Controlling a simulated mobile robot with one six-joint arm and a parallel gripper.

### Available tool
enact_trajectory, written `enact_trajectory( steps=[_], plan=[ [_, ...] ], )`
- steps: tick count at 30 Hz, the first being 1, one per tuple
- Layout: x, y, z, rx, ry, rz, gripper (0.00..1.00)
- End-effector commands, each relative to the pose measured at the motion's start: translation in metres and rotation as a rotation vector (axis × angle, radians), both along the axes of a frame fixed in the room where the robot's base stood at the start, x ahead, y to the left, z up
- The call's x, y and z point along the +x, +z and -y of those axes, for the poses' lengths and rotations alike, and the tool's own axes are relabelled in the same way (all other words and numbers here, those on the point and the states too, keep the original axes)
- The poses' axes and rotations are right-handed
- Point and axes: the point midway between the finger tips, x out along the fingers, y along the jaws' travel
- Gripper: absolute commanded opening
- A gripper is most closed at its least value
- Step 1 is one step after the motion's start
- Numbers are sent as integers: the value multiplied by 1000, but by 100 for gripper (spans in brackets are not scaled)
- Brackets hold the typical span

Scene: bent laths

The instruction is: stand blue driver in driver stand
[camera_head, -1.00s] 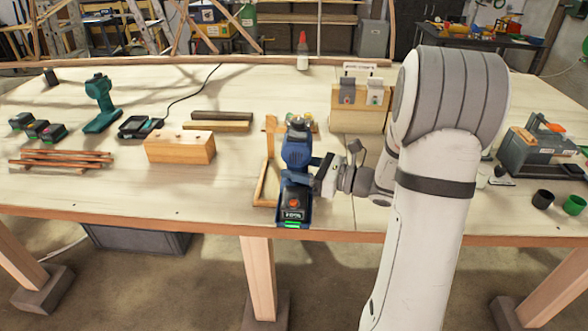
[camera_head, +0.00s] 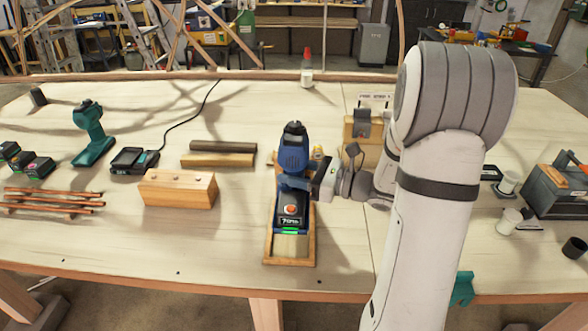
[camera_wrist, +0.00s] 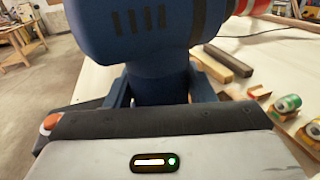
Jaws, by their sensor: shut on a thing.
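The blue driver (camera_head: 293,152) is upright in my gripper (camera_head: 303,182), battery end down, with an orange button and a green light low on its front. My gripper is shut on its handle from the right. In the wrist view the driver's blue body (camera_wrist: 150,35) fills the top, above my gripper (camera_wrist: 160,92). The driver stand (camera_head: 268,250), a pale wooden frame with a low rim, lies directly below and around the driver's foot in the head view. The driver hides most of it. I cannot tell whether the driver touches the stand.
A wooden block with holes (camera_head: 178,188) and two bars (camera_head: 218,160) lie left of the stand. A green driver (camera_head: 90,130) and a charger (camera_head: 133,161) stand farther left. A wooden holder (camera_head: 362,130) is behind my arm. The table's front edge is close to the stand.

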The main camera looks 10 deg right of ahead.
Motion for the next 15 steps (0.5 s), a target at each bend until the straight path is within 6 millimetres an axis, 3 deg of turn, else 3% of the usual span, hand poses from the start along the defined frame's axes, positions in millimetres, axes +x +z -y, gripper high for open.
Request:
enact_trajectory(
  steps=[5,15],
  plan=[
    [-1,2,-2,2,5,3,8],
    [-1,-20,-3,3,6,2,8]
  ],
)
